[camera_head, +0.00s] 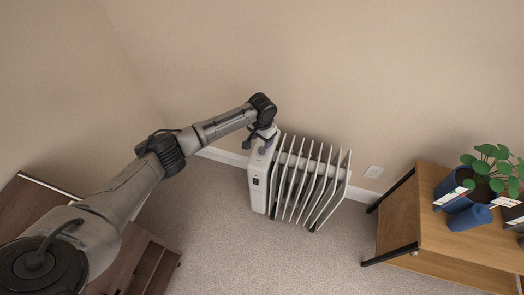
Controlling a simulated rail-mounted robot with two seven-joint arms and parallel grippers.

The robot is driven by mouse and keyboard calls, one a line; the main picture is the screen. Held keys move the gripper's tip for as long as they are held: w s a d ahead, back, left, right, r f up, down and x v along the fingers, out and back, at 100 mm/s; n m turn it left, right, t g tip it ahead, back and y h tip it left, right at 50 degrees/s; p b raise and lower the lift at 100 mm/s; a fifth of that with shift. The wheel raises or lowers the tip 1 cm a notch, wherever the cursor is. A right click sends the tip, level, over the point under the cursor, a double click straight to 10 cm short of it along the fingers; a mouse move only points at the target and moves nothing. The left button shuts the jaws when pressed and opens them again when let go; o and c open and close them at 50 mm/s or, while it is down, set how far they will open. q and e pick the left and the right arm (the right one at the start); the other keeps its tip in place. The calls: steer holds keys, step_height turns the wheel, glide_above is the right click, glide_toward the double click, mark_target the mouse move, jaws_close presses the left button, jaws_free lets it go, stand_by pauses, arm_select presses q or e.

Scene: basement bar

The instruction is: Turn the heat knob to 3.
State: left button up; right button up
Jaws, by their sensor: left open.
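A white oil-filled radiator heater (259,187) stands on the carpet near the wall, with its fins running to the right. Its control panel is on the left end, with a small dark display or switch on the front. My left gripper (263,146) is open at the top of the control end, pointing down. The heat knob cannot be made out; the gripper covers that part of the heater. I cannot tell whether the fingers touch anything. My right gripper is not in view.
A wooden table (424,208) with black legs stands at the right, holding a potted plant (487,172) and a blue cylinder (470,217). Brown wooden furniture (153,262) is at the lower left. Carpet in front of the heater is clear.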

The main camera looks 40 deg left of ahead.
mark_target(262, 149)
arm_select(q)
step_height(262, 149, down, 5)
steer(key=shift+f+b, duration=0.15)
steer(key=shift+b, duration=0.8)
steer(key=shift+f, duration=0.6)
steer(key=c, duration=0.9)
steer(key=shift+c, duration=0.2)
